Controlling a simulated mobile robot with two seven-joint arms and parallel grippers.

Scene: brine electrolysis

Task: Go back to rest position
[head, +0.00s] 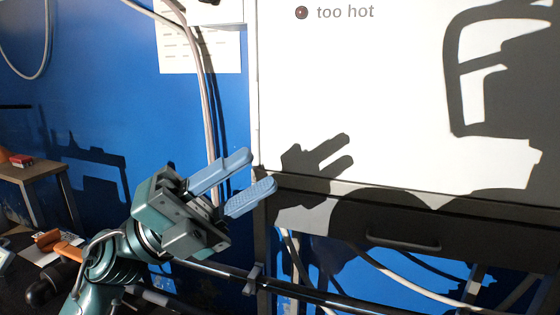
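My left gripper (249,177) is in the middle of the head view, raised in front of a blue wall and a white cabinet. Its two light-blue fingers are parallel with a gap between them, and nothing is between them. The fingers point up and to the right, toward the lower left corner of the white panel. The fingers appear apart from the panel. My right gripper does not show.
A white panel (400,90) marked "too hot" with a dark round indicator (301,12) fills the upper right. A drawer (405,230) with a handle sits under it. Cables (207,95) hang on the blue wall (100,90). A small table (40,170) stands at left.

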